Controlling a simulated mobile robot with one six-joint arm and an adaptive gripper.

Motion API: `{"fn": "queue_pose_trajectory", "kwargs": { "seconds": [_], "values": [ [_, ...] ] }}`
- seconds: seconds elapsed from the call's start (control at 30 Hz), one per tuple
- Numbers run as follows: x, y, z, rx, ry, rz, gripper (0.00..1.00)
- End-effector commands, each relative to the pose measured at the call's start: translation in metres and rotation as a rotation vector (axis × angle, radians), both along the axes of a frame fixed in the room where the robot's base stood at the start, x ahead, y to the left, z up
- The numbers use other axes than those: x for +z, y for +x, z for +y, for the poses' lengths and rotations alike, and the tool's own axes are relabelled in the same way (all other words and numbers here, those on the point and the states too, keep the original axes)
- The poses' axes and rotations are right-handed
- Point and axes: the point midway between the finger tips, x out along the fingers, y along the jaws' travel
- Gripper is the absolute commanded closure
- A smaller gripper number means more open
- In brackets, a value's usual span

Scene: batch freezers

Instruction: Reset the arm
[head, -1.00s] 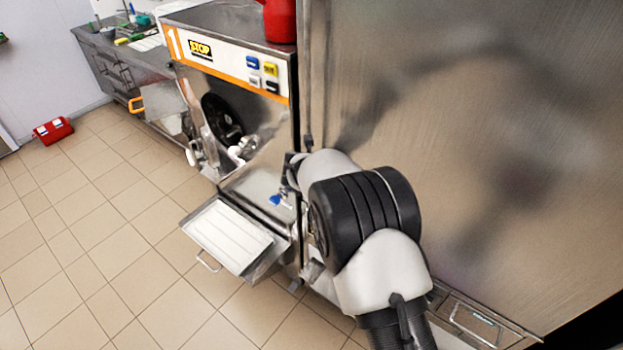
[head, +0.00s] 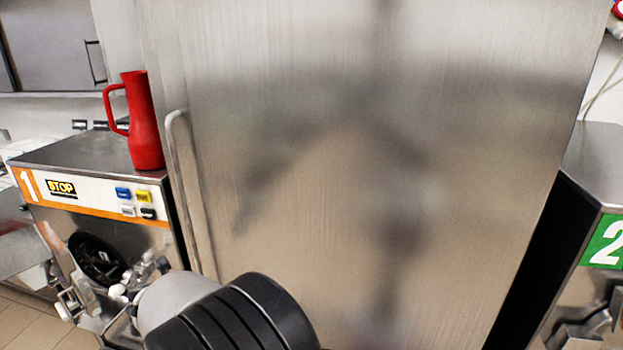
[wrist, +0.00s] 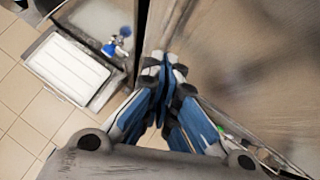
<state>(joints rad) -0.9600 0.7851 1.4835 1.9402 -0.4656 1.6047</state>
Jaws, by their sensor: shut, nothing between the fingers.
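My arm shows at the bottom of the head view, in front of a tall steel cabinet door (head: 330,180). In the head view my gripper's fingers cannot be made out. In the wrist view my gripper (wrist: 164,62) has blue and white fingers that meet at the tips. It is shut with nothing between the fingers. It hangs over the lower edge of the steel front, to the right of a pull-out tray (wrist: 68,68).
Machine 1 (head: 90,210) stands at the left with a red jug (head: 145,122) on top. The cabinet's bar handle (head: 180,180) sticks out beside it. Machine 2 (head: 597,165) stands at the right, past a dark gap. Tiled floor (wrist: 30,140) lies left of the gripper.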

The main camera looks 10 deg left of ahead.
Motion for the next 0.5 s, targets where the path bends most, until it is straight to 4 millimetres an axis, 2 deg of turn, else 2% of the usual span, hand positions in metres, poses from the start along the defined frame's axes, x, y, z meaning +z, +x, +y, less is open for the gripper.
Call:
{"fn": "queue_pose_trajectory", "kwargs": {
  "seconds": [0.07,0.17,0.27,0.3,0.4,0.5],
  "values": [
    [0.022,0.015,-0.011,0.065,-0.016,-0.05,1.0],
    [0.065,0.036,-0.036,0.23,-0.081,-0.164,1.0],
    [0.11,0.046,-0.074,0.447,-0.203,-0.308,1.0],
    [0.125,0.046,-0.091,0.536,-0.265,-0.364,1.0],
    [0.153,0.033,-0.136,0.752,-0.438,-0.494,1.0],
    [0.166,0.007,-0.186,0.964,-0.636,-0.596,1.0]
  ]
}}
